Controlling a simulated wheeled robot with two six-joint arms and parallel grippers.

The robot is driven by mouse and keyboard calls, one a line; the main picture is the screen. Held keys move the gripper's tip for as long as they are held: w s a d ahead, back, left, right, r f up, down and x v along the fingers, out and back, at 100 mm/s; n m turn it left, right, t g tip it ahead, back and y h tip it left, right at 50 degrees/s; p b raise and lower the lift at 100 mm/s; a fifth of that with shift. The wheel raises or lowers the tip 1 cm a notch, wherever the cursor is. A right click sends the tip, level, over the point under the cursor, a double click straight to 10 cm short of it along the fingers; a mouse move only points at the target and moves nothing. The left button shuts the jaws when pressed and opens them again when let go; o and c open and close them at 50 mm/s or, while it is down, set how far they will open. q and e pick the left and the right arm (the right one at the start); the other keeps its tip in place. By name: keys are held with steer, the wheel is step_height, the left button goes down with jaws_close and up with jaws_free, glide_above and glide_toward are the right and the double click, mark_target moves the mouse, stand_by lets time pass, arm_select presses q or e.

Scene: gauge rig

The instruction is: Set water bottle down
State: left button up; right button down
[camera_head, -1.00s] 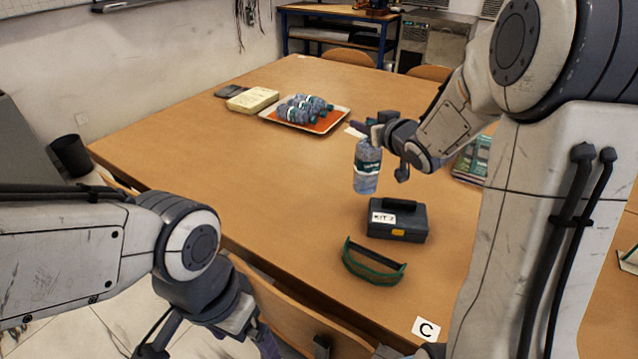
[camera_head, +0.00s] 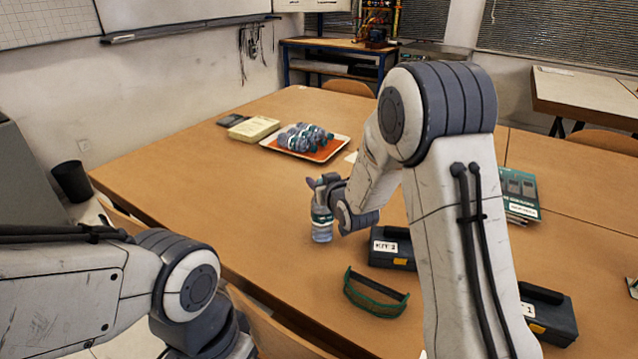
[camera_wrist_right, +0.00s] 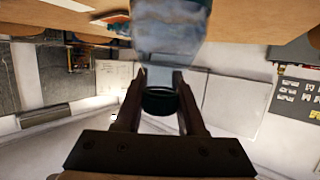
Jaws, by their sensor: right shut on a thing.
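The water bottle (camera_head: 322,228) is clear with a white and green label. It is upright over the open middle of the table (camera_head: 240,190), left of the KIT 2 case. I cannot tell whether its base touches the tabletop. My right gripper (camera_head: 324,188) is shut on the bottle's upper part. In the right wrist view the bottle (camera_wrist_right: 168,35) fills the top centre, with its dark green cap (camera_wrist_right: 160,100) between the fingers (camera_wrist_right: 159,76). My left arm shows at lower left, but its gripper is out of the picture.
An orange tray (camera_head: 338,154) with several bottles lies farther back. A dark KIT 2 case (camera_head: 388,262) and green-rimmed goggles (camera_head: 375,298) are right of the bottle, a second case (camera_head: 548,318) beyond my arm. The table left of the bottle is clear.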

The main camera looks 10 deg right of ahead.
steer(key=shift+f, duration=0.25)
steer(key=shift+f, duration=0.15)
steer(key=c, duration=0.5)
jaws_free()
